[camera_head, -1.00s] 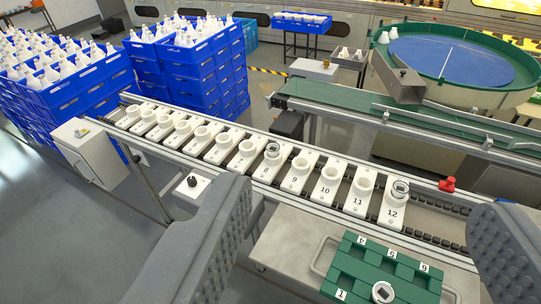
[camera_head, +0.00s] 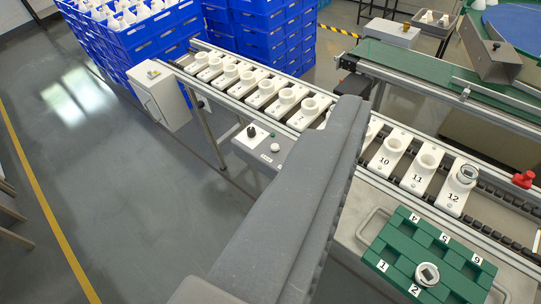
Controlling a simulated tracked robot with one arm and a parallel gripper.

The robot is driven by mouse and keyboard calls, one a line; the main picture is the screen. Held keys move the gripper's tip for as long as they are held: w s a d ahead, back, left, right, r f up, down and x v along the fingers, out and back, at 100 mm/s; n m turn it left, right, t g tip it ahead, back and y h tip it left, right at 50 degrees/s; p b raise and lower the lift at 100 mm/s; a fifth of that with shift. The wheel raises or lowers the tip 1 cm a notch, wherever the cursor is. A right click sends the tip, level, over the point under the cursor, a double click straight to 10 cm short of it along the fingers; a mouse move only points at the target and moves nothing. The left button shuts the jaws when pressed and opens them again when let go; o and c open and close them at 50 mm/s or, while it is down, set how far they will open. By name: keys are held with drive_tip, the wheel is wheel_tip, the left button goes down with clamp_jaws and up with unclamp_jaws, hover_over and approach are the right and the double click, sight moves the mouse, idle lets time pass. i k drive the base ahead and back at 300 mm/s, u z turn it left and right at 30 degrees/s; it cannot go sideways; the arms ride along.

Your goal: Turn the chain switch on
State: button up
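The switch box (camera_head: 264,142) is a small white box on the near side of the chain conveyor, left of my gripper. A black knob (camera_head: 251,131) stands on its top, with a small button (camera_head: 275,147) beside it. I take the knob to be the chain switch; its setting is too small to read. My gripper (camera_head: 352,100) looks shut, its grey fingers together and nothing visible between them. It is right of the knob in the picture, apart from it, and hides part of the conveyor. The conveyor's dark chain (camera_head: 500,205) shows at the right.
White numbered holders (camera_head: 391,150) line the conveyor; number 12 holds a round gauge-like part (camera_head: 467,174). A red button (camera_head: 523,179) sits at the far rail. A green tray (camera_head: 447,254) lies front right. Blue crates (camera_head: 180,50) stand behind.

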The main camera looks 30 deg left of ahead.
sight(251, 132)
drive_tip(key=u, duration=1.15)
drive_tip(key=i, duration=1.1)
drive_tip(key=z, duration=1)
